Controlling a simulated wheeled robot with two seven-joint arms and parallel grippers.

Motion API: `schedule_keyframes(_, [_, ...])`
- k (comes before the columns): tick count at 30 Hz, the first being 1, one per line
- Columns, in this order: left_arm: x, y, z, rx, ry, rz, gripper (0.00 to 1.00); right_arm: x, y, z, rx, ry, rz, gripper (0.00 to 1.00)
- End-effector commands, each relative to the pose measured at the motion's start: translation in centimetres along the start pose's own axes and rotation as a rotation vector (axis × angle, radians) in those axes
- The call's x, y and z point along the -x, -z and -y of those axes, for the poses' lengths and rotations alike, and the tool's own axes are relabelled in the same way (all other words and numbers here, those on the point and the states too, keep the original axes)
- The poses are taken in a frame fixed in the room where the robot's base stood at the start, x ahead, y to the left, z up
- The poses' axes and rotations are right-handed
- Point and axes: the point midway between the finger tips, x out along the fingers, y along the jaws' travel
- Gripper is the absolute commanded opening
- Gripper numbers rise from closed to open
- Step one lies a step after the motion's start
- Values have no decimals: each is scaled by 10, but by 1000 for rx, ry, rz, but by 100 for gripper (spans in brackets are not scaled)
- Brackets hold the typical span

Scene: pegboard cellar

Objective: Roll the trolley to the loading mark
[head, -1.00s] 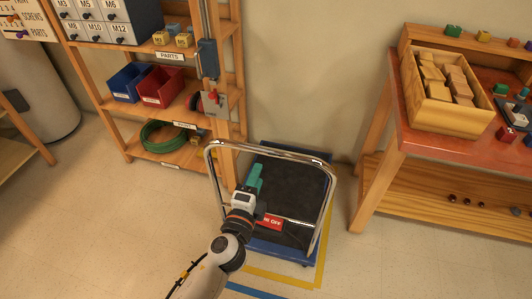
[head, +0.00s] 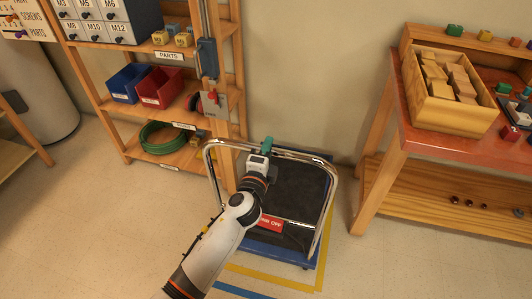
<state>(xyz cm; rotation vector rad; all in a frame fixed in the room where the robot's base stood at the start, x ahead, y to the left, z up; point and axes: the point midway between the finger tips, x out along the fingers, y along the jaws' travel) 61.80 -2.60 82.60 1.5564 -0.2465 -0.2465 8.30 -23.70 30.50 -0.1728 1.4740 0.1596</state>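The trolley has a dark deck with a blue edge (head: 283,251) and a chrome push handle (head: 326,207) on its near side. A red label (head: 270,224) on the handle's lower bar ends in "OFF"; its start is covered by my arm. Yellow tape (head: 322,262) on the floor runs along the trolley's right and near sides, with the deck inside it. My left gripper (head: 265,146), with teal fingers, is at the handle's top bar. Whether its fingers are closed around the bar cannot be told. My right gripper is not in view.
A wooden shelf (head: 174,92) with bins and a green hose stands at the left, close to the trolley. A workbench (head: 446,140) stands at the right. A wall is behind. A blue floor line (head: 240,291) lies in front; the floor at lower right is clear.

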Motion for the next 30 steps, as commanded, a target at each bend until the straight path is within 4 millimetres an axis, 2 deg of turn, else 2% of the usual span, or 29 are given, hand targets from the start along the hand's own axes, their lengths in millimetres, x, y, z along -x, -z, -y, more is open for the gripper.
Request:
schedule_keyframes(1, [0,0,0,0,0,0,21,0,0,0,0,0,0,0])
schedule_keyframes(5, [0,0,1,0,1,0,0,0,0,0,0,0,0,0])
schedule_keyframes(30, [1,0,3,-1,4,0,0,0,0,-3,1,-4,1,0])
